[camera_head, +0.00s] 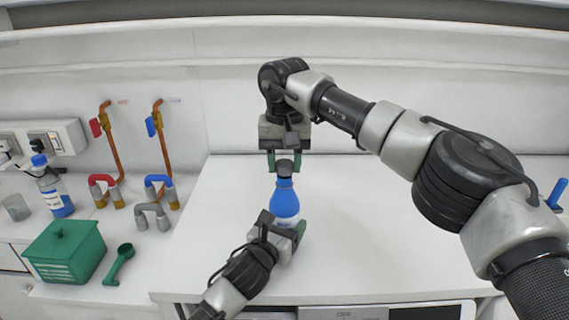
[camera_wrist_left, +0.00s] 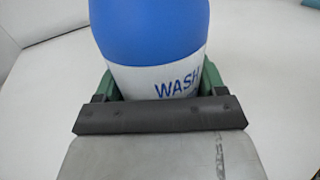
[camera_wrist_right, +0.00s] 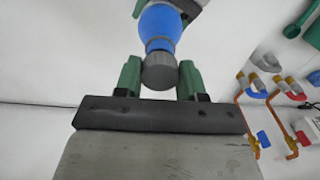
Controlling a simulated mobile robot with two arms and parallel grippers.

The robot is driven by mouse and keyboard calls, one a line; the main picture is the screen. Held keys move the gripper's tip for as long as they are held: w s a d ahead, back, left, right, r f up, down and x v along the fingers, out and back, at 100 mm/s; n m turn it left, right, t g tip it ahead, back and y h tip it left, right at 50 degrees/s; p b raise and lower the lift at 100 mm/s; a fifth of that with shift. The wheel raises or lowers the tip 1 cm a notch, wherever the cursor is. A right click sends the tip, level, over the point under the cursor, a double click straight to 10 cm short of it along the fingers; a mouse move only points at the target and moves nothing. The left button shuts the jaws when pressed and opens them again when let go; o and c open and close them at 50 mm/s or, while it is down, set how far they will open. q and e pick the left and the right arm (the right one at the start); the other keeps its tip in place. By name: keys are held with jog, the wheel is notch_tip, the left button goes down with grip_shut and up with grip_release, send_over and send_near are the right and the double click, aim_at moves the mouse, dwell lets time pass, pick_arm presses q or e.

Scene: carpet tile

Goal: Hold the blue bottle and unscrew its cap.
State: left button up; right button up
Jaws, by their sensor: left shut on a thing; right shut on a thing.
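The blue bottle (camera_head: 285,200) stands upright on the white worktop. It fills the top of the left wrist view (camera_wrist_left: 152,35), where its white label (camera_wrist_left: 150,80) reads "WASH". Its dark grey cap (camera_head: 284,168) is on the neck. My left gripper (camera_head: 284,228) is shut around the lower body of the bottle, one green finger on each side. My right gripper (camera_head: 284,160) comes from above and is shut on the cap. In the right wrist view the cap (camera_wrist_right: 159,72) sits between the green fingertips, with the blue bottle (camera_wrist_right: 160,24) beyond it.
The worktop around the bottle is clear. A white wall (camera_head: 240,100) stands behind.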

aim_at(284, 163)
jog(key=shift+r, duration=2.05)
pick_arm(q)
jog(key=o, duration=1.8)
